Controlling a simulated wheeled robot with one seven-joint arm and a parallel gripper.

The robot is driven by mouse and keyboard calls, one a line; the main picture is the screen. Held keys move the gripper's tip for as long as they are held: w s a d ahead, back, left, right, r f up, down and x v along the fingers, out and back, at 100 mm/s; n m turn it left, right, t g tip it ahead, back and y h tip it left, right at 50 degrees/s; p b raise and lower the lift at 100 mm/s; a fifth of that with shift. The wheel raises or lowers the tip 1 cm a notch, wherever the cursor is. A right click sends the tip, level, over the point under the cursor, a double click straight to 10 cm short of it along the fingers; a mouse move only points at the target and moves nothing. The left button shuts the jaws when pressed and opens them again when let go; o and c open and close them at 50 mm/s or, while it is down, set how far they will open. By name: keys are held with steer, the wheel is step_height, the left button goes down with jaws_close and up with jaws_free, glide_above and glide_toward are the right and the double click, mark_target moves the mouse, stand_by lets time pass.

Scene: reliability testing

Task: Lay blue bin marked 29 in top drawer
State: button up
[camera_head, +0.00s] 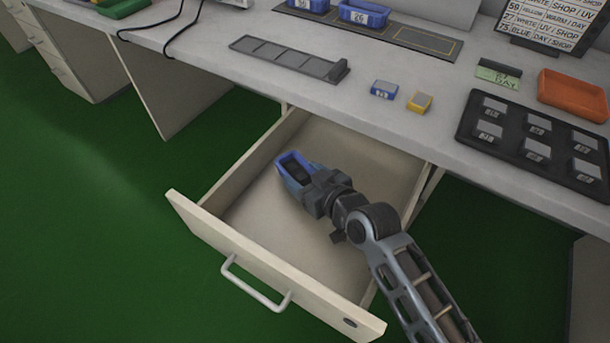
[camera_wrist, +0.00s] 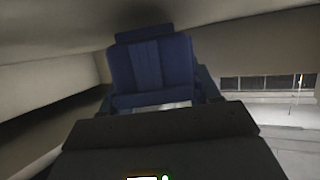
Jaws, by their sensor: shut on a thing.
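A blue bin (camera_head: 291,168) is held at the end of my gripper (camera_head: 306,188), over the inside of the open top drawer (camera_head: 240,262). I cannot read a number on it from here. My gripper is shut on the bin, and its wrist hides part of the bin. In the wrist view the bin (camera_wrist: 152,68) fills the middle, beyond the dark gripper body (camera_wrist: 160,130). I cannot tell whether the bin touches the drawer floor. The drawer is pulled out below the desk and otherwise looks empty.
The desk top (camera_head: 380,120) above holds two blue bins at the back, a grey slotted tray (camera_head: 285,58), small blue (camera_head: 384,90) and yellow (camera_head: 419,102) blocks, a black tray (camera_head: 540,140) and an orange tray (camera_head: 573,95). The drawer's front panel and side walls surround my gripper.

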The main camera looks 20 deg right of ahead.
steer(key=shift+f, duration=0.2)
steer(key=o, duration=1.2)
steer(key=shift+r, duration=0.1)
steer(key=shift+r, duration=0.3)
steer(key=shift+p+v, duration=0.9)
steer(key=shift+v, duration=2.95)
steer(key=shift+r, duration=0.2)
